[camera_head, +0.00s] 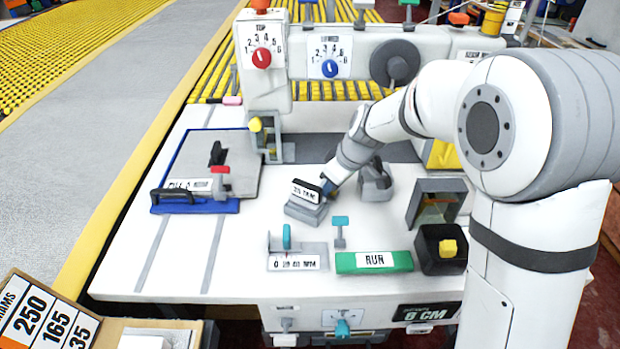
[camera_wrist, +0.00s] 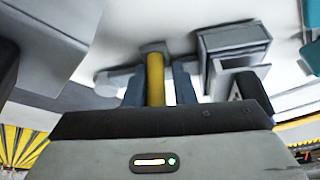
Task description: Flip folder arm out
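My gripper (camera_head: 328,187) reaches down over the white table, beside a grey block with a white lettered label (camera_head: 306,191). In the wrist view my gripper (camera_wrist: 160,80) has its two blue-grey fingers on either side of a yellow post (camera_wrist: 155,78). A narrow gap shows on the post's right, so the fingers look open around it. The post stands at a grey fitting with a flat grey bar running left. It may be the folder arm's handle, but I cannot tell; in the head view it is hidden by my gripper.
A green RUN bar (camera_head: 375,261), a black bin (camera_head: 430,262) and a grey arch (camera_head: 437,187) stand right. The dial housing (camera_head: 265,85) rises behind. The table's left front is clear.

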